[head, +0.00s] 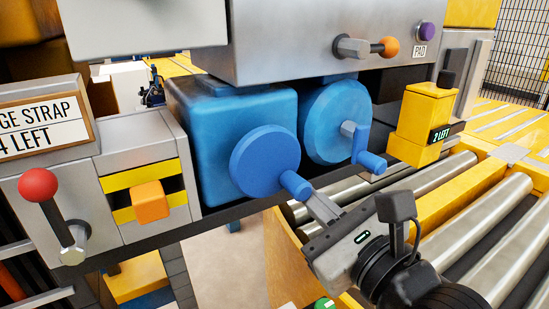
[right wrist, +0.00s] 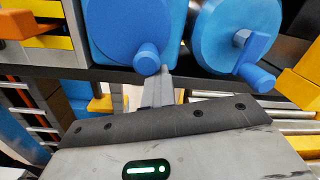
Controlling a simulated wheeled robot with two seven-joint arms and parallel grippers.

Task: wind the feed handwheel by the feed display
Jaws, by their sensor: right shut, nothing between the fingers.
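Two blue round wheels sit side by side under a grey housing. The left wheel (head: 265,162) is a disc with a peg-like knob (head: 295,184) at its lower right; this knob also shows in the right wrist view (right wrist: 147,59). The right wheel (head: 333,118) carries a crank handle (head: 371,162) at its lower right. A yellow box has a small dark display (head: 439,135) reading "2 LEFT". My right gripper (head: 315,200) is shut and empty, its fingertips right by the left wheel's knob; I cannot tell whether they touch. My left gripper is out of view.
A red-ball lever (head: 38,185) and an orange block (head: 150,202) are at the left, below a strap sign (head: 42,117). An orange-tipped lever (head: 388,47) and a purple button (head: 426,31) are above. Steel rollers (head: 480,215) run at the right.

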